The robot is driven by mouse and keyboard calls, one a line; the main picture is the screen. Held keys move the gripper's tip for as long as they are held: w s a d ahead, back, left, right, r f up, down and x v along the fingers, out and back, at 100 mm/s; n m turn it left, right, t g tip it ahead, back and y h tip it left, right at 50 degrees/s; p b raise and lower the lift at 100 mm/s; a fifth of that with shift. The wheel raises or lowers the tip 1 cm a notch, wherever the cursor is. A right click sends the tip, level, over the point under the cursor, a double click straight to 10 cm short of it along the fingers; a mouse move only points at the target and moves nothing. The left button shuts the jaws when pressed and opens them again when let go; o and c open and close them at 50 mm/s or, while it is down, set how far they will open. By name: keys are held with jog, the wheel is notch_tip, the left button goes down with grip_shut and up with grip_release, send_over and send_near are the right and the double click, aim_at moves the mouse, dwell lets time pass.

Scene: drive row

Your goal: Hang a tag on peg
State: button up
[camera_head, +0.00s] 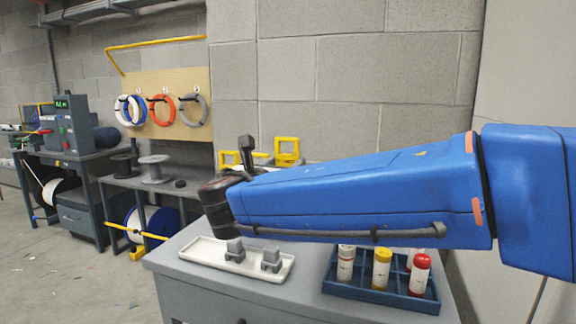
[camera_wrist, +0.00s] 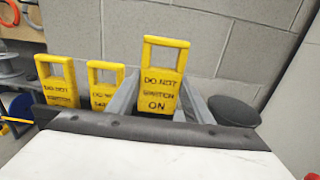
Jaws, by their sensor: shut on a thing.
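My gripper (camera_wrist: 157,105) has its two grey fingers on either side of a yellow tag (camera_wrist: 160,78) lettered "DO NOT SWITCH ON". The tag is upright, with its open loop at the top. Two more yellow tags, a left one (camera_wrist: 57,82) and a middle one (camera_wrist: 104,86), stand to the left of it in the wrist view. In the head view my blue arm hides the gripper, and a yellow tag (camera_head: 287,147) shows above the arm. A pegboard (camera_head: 178,125) on the wall carries white, blue, orange and grey cable rings. No empty peg is clear.
A grey bench (camera_head: 215,288) below my arm carries a white tray (camera_head: 268,274) with two grey blocks and a blue rack (camera_head: 342,289) of capped tubes. A grey spool (camera_head: 154,168) stands on a lower bench. A black round thing (camera_wrist: 236,111) is right of my fingers.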

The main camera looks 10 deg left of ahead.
jog(key=shift+s+a+r, duration=0.1)
jog(key=shift+s+r, duration=0.1)
jog(key=shift+s, duration=0.65)
jog(key=shift+s+a+r, duration=0.15)
jog(key=shift+s+r, duration=0.1)
jog(key=shift+s, duration=0.65)
jog(key=shift+s+a+r, duration=0.1)
jog(key=shift+s+r, duration=0.1)
jog(key=shift+s, duration=0.65)
